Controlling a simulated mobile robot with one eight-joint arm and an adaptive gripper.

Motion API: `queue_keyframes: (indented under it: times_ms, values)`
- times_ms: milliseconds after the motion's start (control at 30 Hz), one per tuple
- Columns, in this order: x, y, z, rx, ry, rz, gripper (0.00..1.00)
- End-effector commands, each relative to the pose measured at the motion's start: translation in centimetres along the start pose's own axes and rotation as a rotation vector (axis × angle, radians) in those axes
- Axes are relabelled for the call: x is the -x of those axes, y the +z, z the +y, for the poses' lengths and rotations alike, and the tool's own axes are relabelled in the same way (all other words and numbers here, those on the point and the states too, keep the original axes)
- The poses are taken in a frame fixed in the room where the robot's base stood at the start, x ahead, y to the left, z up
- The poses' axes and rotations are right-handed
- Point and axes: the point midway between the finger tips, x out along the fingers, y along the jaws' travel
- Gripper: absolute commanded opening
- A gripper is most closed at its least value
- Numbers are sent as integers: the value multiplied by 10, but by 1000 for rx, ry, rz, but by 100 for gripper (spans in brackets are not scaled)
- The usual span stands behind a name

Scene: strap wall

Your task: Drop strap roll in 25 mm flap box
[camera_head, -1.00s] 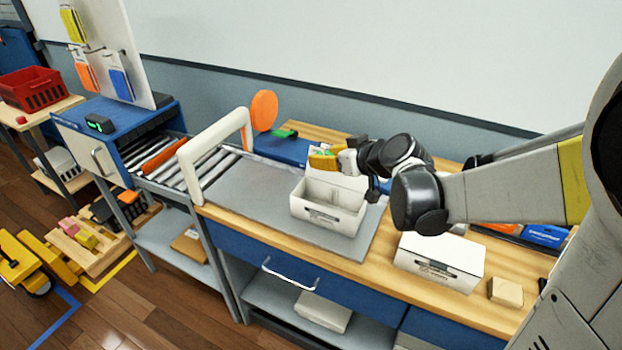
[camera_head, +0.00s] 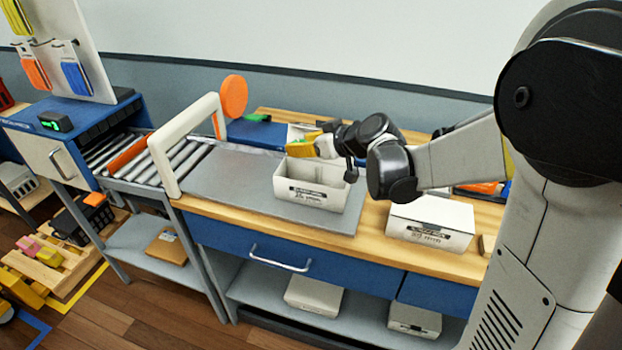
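A white open-topped flap box (camera_head: 311,195) with a dark label stands on the grey mat at the middle of the bench. The label is too small to read surely. My gripper (camera_head: 318,147) is above the back part of this box. It appears shut on a yellow strap roll (camera_head: 301,149), which shows at its left end, tilted and above the rim. The fingertips are small and partly hidden by the roll and my wrist. The visible part of the box's inside looks empty.
A closed white box (camera_head: 430,222) stands on the bench to the right. A white frame arch (camera_head: 188,140) and a roller conveyor (camera_head: 150,165) are at the left. An orange disc (camera_head: 233,96) stands behind. The grey mat (camera_head: 228,178) is clear left of the box.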

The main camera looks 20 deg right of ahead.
Motion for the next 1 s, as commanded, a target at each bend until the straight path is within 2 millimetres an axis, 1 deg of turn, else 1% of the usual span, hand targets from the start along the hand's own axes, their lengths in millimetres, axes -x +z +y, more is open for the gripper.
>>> queue_keyframes:
  times_ms: [167,200,233,267,533,667,767,1000]
  values:
    - [0,-1,0,0,0,0,15]
    - [0,-1,0,0,0,0,49]
    - [0,-1,0,0,0,0,59]
    - [0,-1,0,0,0,0,64]
    - [1,-1,0,0,0,0,64]
    - [8,-1,0,-1,1,0,64]
    - [25,0,1,-2,3,0,64]
    - [79,0,0,-2,4,0,64]
